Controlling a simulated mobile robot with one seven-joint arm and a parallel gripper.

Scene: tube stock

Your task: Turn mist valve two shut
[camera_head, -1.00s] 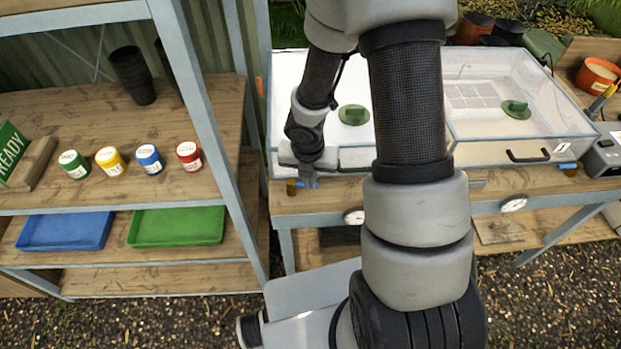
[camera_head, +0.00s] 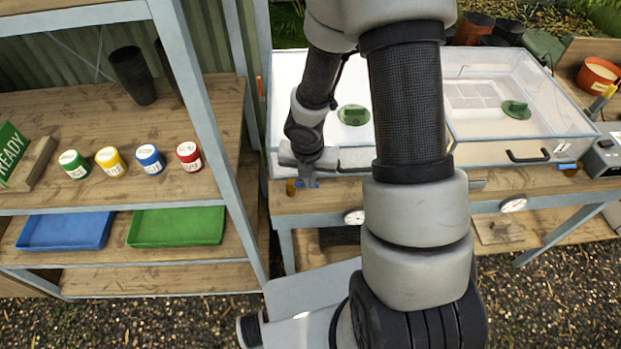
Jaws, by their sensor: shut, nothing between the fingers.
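A brass-coloured valve fitting (camera_head: 291,187) sits at the front edge of the bench, below the left clear propagator box. A similar fitting with a blue lever (camera_head: 568,166) is at the bench's right end. No number is readable on either, so I cannot tell which is valve two. My gripper (camera_head: 307,184) is shut beside the left fitting, at the bench edge. A small blue part shows at its fingertips; whether it is the left valve's lever, and whether the fingers touch it, I cannot tell. My arm crosses the middle of the view and hides part of the bench.
Two clear boxes with green lid vents (camera_head: 354,115) stand on the bench (camera_head: 400,196). A drawer-like handle (camera_head: 528,156) juts from the right box. On the left, shelving (camera_head: 100,115) holds several coloured jars and trays.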

